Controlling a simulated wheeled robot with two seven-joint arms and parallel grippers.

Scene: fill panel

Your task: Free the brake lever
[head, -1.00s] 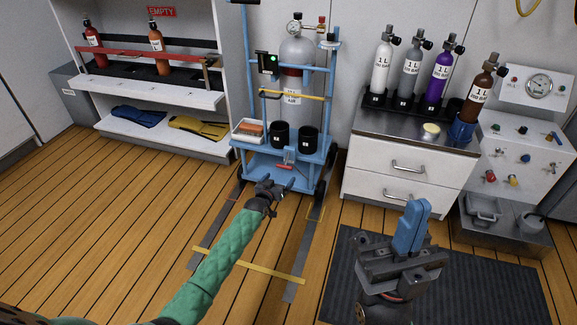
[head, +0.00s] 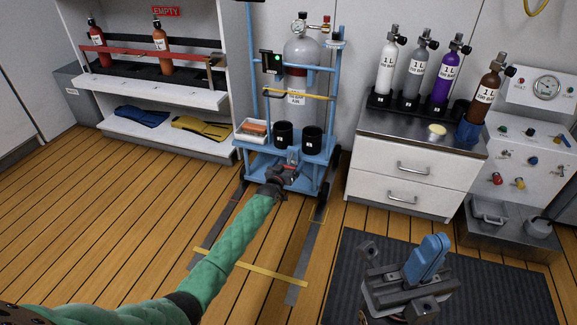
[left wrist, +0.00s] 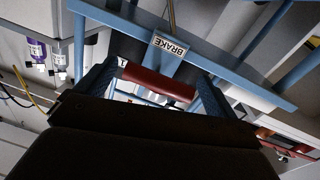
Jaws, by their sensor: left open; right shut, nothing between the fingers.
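The red brake lever (head: 291,170) is low at the front of the blue trolley, mostly hidden by my left gripper in the head view. In the left wrist view it is a dark red bar (left wrist: 160,83) below a white BRAKE label (left wrist: 171,47). My left gripper (head: 284,178) is open at the lever. In the left wrist view the bar shows between its two fingers (left wrist: 153,90); I cannot tell whether they touch it. My right gripper (head: 434,244) is shut and empty, its blue fingers together, over the dark mat, away from the trolley.
The blue trolley (head: 318,150) carries a grey cylinder (head: 301,55), two black cups and a white tray. A drawer cabinet (head: 400,180) with several small cylinders stands to its right. Shelves are at the left. Wooden floor in front is clear; a dark mat (head: 510,290) lies at right.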

